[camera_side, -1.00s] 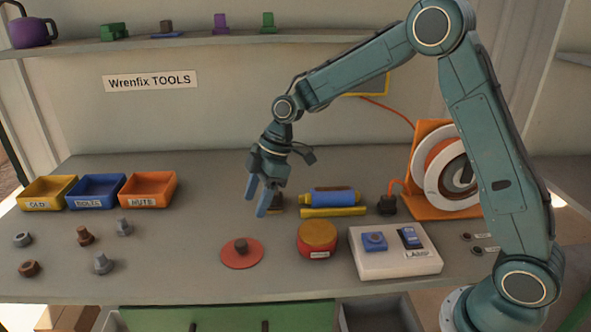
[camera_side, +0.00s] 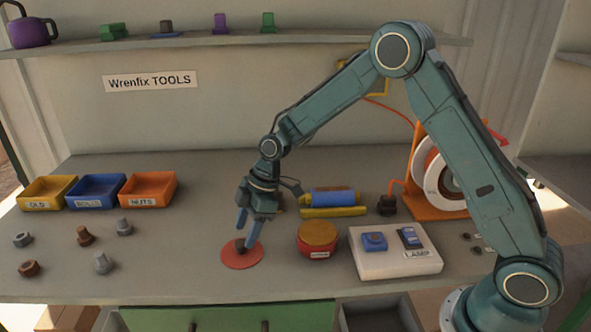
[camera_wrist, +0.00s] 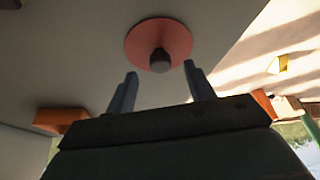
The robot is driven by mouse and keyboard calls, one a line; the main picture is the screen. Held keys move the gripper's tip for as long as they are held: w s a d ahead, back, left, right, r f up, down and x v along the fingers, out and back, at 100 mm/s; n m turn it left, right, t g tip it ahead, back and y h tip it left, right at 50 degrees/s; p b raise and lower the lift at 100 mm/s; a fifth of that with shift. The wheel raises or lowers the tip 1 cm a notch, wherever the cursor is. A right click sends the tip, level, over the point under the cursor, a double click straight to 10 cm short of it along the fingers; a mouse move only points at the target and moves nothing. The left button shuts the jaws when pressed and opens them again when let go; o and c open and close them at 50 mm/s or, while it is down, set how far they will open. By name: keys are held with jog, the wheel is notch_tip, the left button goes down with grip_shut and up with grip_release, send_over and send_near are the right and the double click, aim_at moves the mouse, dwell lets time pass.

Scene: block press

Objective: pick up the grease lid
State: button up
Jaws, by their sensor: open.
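The grease lid (camera_side: 238,259) is a flat red disc with a dark knob at its centre, lying on the bench near the front. It also shows in the wrist view (camera_wrist: 145,42), its knob pointing toward the gap between my fingers. My gripper (camera_side: 246,244) is open, pointing down over the lid. In the side view its two blue fingers stand around or very close to the knob. In the wrist view the fingers (camera_wrist: 160,82) are apart with the knob beyond their tips, and nothing is held. I cannot tell whether a finger touches the lid.
A red tin with a mustard top (camera_side: 317,236) stands just right of the lid. A white board with a blue button and switch (camera_side: 396,266) lies further right. A blue and yellow tool (camera_side: 333,197) lies behind. Several loose bolts and nuts (camera_side: 101,262) are at left.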

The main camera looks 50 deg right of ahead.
aim_at(242, 242)
jog(key=shift+x, duration=1.75)
jog(key=c, duration=1)
